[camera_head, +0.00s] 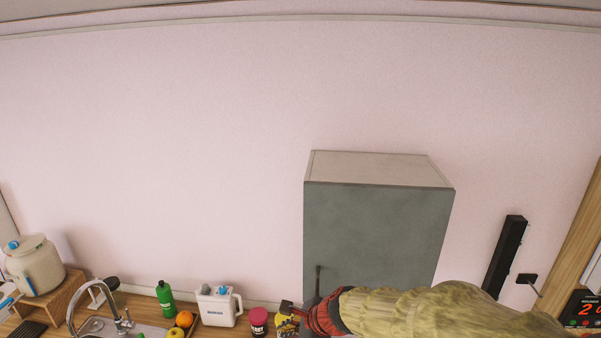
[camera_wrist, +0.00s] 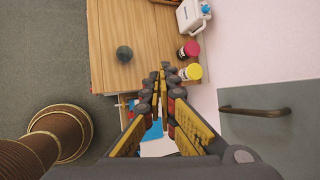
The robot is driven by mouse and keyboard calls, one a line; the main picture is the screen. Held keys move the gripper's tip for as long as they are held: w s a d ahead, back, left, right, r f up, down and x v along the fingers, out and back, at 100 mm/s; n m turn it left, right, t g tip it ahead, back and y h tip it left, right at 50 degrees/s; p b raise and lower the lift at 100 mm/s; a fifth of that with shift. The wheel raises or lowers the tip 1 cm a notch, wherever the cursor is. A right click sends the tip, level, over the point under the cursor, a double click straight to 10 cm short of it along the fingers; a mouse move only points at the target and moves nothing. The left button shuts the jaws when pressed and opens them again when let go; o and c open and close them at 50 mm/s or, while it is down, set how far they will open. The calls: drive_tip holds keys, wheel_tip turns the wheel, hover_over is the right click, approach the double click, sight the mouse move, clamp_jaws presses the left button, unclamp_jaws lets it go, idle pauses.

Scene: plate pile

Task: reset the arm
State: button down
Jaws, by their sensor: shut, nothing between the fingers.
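My gripper shows in the wrist view (camera_wrist: 163,72) with its yellow and black fingers drawn together at the tips and nothing between them. My arm, in a yellow-green sleeve, reaches in from the lower right of the head view and ends in front of the grey cabinet's lower left. The grey cabinet (camera_head: 375,235) hangs on the pink wall. Its dark handle (camera_wrist: 255,110) is to the right of my fingers in the wrist view. No pile of plates shows in either view.
The wooden counter (camera_wrist: 140,28) holds a dark round object (camera_wrist: 124,54), a red-lidded jar (camera_wrist: 189,49) and a yellow jar (camera_wrist: 191,72). A white jug (camera_head: 218,306), green bottle (camera_head: 165,298) and sink tap (camera_head: 100,300) stand left. A brown ribbed object (camera_wrist: 60,135) is lower left.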

drive_tip(key=s+d+f+n+g+h+b, duration=0.1)
drive_tip(key=s+d+f+n+b, duration=0.3)
drive_tip(key=s+n, duration=0.3)
drive_tip(key=s+d+f+n+g+h+b, duration=0.1)
drive_tip(key=s+d+f+n+b, duration=0.25)
drive_tip(key=s+n+b, duration=0.35)
drive_tip(key=s+d+f+n+t+h+b, duration=0.1)
drive_tip(key=s+d+f+b, duration=0.4)
drive_tip(key=b, duration=0.5)
drive_tip(key=s+d+f+n+t+h+b, duration=0.1)
drive_tip(key=s+d+f+n+h+b, duration=0.1)
drive_tip(key=s+d+f+n+b, duration=0.2)
drive_tip(key=s+d+f+b, duration=0.1)
drive_tip(key=d+f+b, duration=0.2)
drive_tip(key=d+b, duration=0.2)
drive_tip(key=shift+d+h+b, duration=0.3)
drive_tip(key=shift+b, duration=0.65)
